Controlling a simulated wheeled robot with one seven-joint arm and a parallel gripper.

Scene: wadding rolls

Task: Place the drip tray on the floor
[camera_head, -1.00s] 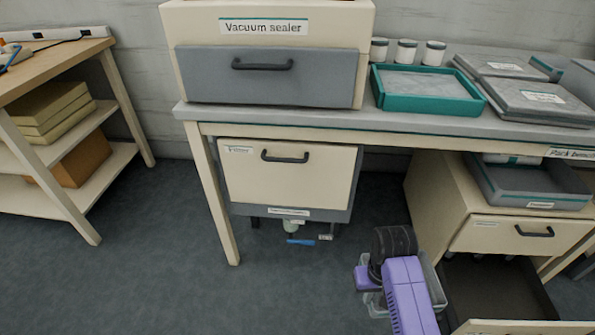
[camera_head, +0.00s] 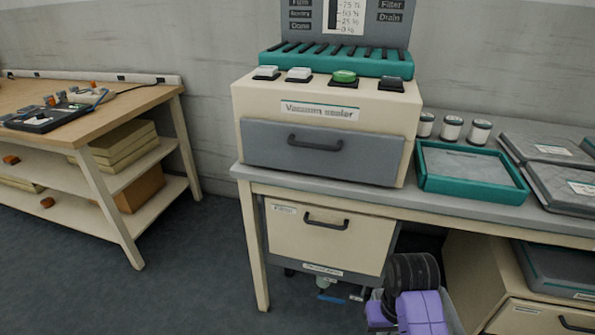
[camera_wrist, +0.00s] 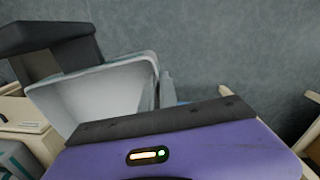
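In the head view a strip of the tray (camera_head: 455,312) shows beside my purple and black gripper (camera_head: 412,300), low at the front of the bench.
The vacuum sealer (camera_head: 320,130) stands on the bench, with a cream drawer unit (camera_head: 330,235) beneath. Under that unit are a label and a small blue part (camera_head: 330,298). A cream cabinet (camera_head: 490,285) is at right. Open floor lies left, before a wooden shelf table (camera_head: 130,110).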

